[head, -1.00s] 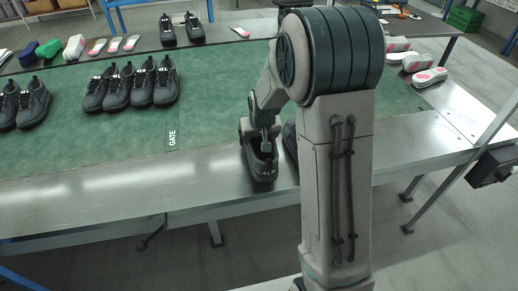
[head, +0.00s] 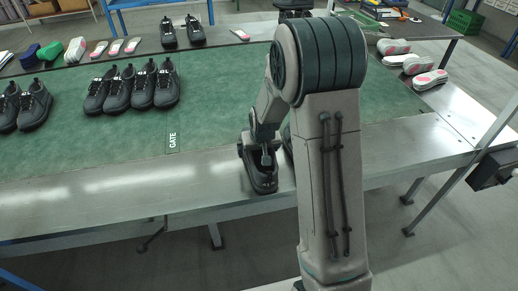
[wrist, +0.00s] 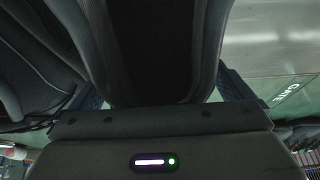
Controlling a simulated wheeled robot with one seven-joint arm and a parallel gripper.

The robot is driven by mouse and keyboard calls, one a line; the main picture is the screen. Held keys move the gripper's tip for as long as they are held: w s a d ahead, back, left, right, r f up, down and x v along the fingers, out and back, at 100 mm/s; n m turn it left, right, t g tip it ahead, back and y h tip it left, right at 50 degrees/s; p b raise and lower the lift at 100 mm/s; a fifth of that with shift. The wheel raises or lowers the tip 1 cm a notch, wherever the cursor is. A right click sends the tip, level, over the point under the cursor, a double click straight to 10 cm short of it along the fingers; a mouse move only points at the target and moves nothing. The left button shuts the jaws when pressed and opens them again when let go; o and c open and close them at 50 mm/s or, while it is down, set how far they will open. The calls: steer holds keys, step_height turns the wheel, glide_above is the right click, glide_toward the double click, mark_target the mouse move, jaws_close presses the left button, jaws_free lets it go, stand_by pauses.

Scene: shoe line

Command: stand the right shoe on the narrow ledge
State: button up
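A dark grey shoe (head: 263,182) is at the front metal ledge (head: 120,196), toe toward the front edge. It looks upright; whether its sole touches the metal I cannot tell. My gripper (head: 265,153) is at the shoe's heel end. In the wrist view the shoe's open collar (wrist: 155,50) fills the space between the fingers of my gripper (wrist: 160,92), with a finger pad against each side. A second dark shoe (wrist: 30,70) lies close to the left in the wrist view; in the head view my arm mostly hides it.
Several dark shoes (head: 133,88) stand on the green mat (head: 215,90) at the left. A GATE label (head: 172,141) marks the mat's front edge. The metal left of the held shoe is clear. Pink-and-white soles (head: 430,79) lie at the right.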

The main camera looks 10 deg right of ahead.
steer(key=shift+r, duration=0.1)
steer(key=v, duration=1.2)
steer(key=s+r+g, duration=0.1)
steer(key=s+r, duration=0.2)
steer(key=s, duration=0.8)
steer(key=s+r+g, duration=0.1)
steer(key=s+r, duration=0.2)
steer(key=s, duration=0.8)
steer(key=shift+s, duration=0.35)
steer(key=shift+r, duration=0.1)
steer(key=shift+p+v, duration=0.75)
steer(key=shift+p, duration=0.15)
steer(key=shift+w, duration=0.15)
